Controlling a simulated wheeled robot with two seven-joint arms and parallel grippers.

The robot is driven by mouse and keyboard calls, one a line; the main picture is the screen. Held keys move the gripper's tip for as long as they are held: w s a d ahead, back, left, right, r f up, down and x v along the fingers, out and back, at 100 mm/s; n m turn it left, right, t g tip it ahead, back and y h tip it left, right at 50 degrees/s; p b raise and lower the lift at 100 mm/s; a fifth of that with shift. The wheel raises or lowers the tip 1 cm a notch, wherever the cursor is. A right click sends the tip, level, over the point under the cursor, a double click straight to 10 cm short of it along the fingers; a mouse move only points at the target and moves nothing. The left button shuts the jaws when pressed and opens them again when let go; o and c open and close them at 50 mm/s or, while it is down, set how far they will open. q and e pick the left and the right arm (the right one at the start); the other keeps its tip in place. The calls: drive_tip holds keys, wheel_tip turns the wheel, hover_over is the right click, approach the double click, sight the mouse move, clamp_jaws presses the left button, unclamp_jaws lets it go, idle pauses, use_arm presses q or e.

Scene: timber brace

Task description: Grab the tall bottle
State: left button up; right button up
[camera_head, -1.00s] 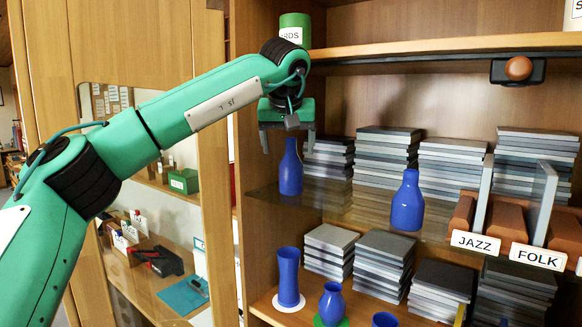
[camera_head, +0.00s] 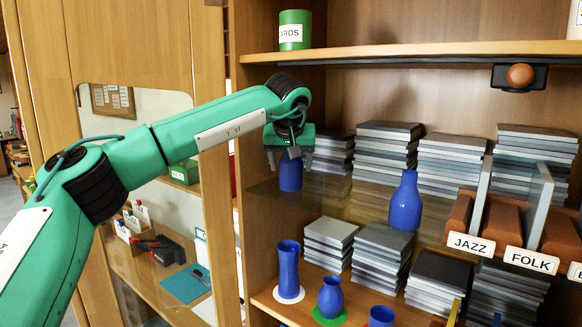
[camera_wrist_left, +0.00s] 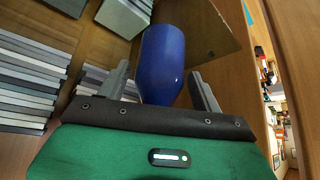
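A blue bottle (camera_head: 291,177) stands upright on the glass middle shelf at its left end; its neck is hidden behind my left gripper in the head view. My left gripper (camera_head: 290,160) points down over its top, fingers spread on either side. In the left wrist view the blue bottle (camera_wrist_left: 163,62) lies between the two fingers, with a clear gap to the right finger; contact with the left finger is hard to tell. A second long-necked blue bottle (camera_head: 407,203) stands on the same shelf further right. My right gripper is in no view.
Stacks of grey cases (camera_head: 386,148) stand behind the bottles. Below are a blue vase (camera_head: 288,270), a smaller vase (camera_head: 331,297) and a blue cup (camera_head: 382,317). A green can (camera_head: 294,28) stands on the upper shelf (camera_head: 400,51). A wooden upright closes the left side.

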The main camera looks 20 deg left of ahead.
use_arm(q)
drive_tip(key=c, duration=0.8)
drive_tip(key=shift+w, duration=0.1)
